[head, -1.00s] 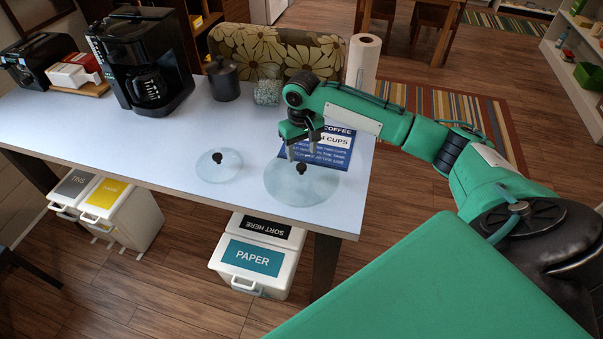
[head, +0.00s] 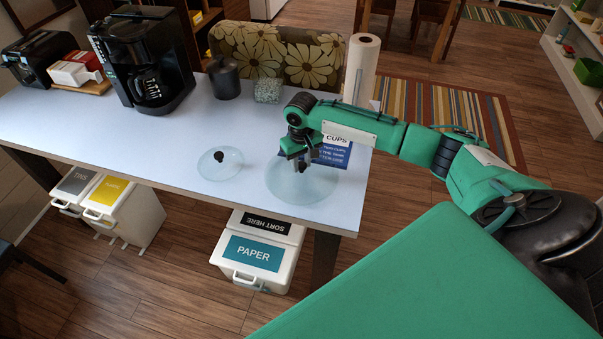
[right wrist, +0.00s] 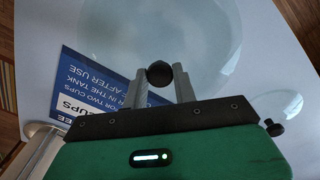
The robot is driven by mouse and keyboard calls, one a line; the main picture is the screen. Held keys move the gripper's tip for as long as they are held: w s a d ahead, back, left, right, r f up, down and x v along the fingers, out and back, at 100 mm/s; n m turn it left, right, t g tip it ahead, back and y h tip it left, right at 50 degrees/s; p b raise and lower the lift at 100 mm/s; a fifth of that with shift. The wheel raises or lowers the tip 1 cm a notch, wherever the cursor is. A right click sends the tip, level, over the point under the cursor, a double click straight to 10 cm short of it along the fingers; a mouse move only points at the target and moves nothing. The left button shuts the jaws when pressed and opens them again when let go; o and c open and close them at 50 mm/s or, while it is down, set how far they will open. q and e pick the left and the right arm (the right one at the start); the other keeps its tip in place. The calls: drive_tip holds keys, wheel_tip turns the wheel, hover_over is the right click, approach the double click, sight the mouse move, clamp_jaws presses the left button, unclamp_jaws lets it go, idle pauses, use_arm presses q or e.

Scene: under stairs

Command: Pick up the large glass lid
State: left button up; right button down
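The large glass lid (head: 292,187) lies flat on the table near its right front corner. In the right wrist view the lid (right wrist: 190,35) shows as a clear disc with a dark round knob (right wrist: 159,73). My right gripper (head: 301,167) is low over the lid's middle. In the right wrist view its fingers (right wrist: 160,86) stand apart on either side of the knob, with a gap still visible; the gripper is open. A smaller glass lid (head: 220,166) with a dark knob lies to the left. My left gripper is not in view.
A blue coffee sign (head: 335,152) lies just behind the large lid, and a paper towel roll (head: 360,70) stands at the back right. A coffee maker (head: 145,60) and dark canister (head: 224,78) stand further back. The table's front left is clear.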

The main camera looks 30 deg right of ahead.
sight(301, 164)
drive_tip(key=shift+r, duration=0.1)
wheel_tip(301, 164, up, 20)
drive_tip(key=b, duration=0.4)
idle(0.3)
